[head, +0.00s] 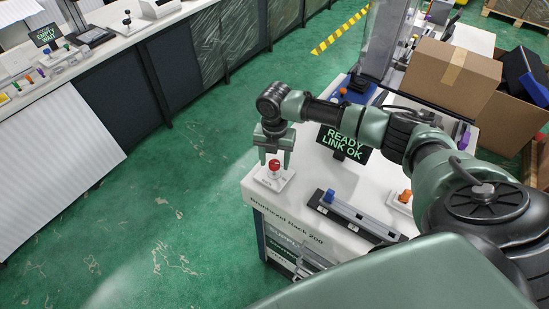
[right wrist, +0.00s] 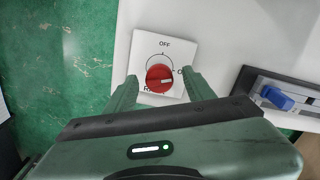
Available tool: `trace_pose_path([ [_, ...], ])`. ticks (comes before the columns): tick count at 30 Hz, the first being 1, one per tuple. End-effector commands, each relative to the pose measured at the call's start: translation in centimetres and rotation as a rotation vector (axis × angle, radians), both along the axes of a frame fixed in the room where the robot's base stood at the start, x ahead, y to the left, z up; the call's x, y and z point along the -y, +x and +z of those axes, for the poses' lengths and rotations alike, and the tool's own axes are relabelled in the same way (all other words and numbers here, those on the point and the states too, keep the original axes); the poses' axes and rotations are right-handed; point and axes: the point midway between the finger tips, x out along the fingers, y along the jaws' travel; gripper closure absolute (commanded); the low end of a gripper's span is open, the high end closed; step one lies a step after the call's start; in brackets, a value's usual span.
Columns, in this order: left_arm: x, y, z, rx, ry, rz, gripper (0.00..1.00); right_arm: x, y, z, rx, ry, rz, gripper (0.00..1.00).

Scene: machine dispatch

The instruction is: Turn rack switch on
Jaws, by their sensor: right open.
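The rack switch is a red knob (head: 275,166) on a white square plate (head: 273,178) at the left corner of the white-topped rack (head: 230,190). In the right wrist view the red knob (right wrist: 160,79) sits on its plate (right wrist: 180,50), which is marked OFF at the top; other marks are partly hidden. My right gripper (head: 274,160) is open above the knob, with one finger to each side of it. In the right wrist view the fingers (right wrist: 157,90) stand apart around the knob; contact cannot be told. My left gripper is out of view.
A display (head: 344,143) reading READY LINK OK stands behind the switch. A slider with a blue handle (head: 328,196) and an orange knob (head: 405,196) are to the right. Cardboard boxes (head: 450,75) stand at the back right. Green floor (head: 180,190) is clear to the left.

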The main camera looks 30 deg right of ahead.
Motion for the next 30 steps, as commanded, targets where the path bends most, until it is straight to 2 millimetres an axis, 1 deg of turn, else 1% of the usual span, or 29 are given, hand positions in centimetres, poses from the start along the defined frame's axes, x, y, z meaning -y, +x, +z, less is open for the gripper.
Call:
trace_pose_path([
  [6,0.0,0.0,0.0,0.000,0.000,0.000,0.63,0.0,0.0,-0.1,0.000,0.000,0.001,0.46],
  [7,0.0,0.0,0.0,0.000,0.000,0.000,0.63,0.0,0.0,-0.1,0.000,0.000,0.000,0.49],
  [8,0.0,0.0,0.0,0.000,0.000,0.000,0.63,0.0,0.0,-0.1,0.000,0.000,0.000,0.57],
  [9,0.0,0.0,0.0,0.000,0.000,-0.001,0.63,0.0,0.0,-0.1,0.001,0.001,0.000,0.68],
  [11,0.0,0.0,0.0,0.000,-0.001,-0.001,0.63,0.0,0.0,-0.1,0.001,0.001,0.000,0.85],
  [12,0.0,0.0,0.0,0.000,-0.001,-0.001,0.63,0.0,0.0,-0.1,0.000,0.000,0.000,0.96],
  [13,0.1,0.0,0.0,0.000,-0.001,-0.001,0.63,0.0,0.0,-0.1,0.000,0.000,0.000,1.00],
  [17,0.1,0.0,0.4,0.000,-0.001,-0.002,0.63,0.0,0.0,0.1,-0.001,0.001,-0.020,1.00],
  [20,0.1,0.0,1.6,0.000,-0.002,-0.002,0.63,-0.1,0.0,0.4,-0.002,0.002,-0.112,1.00],
  [24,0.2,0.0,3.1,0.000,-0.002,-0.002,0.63,-0.1,0.0,0.4,-0.001,0.001,-0.285,1.00],
  [27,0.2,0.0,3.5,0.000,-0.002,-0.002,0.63,-0.1,0.0,0.2,0.000,0.002,-0.366,1.00],
  [30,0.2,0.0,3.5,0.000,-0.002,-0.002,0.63,0.0,0.1,0.1,0.002,0.001,-0.399,1.00],
])
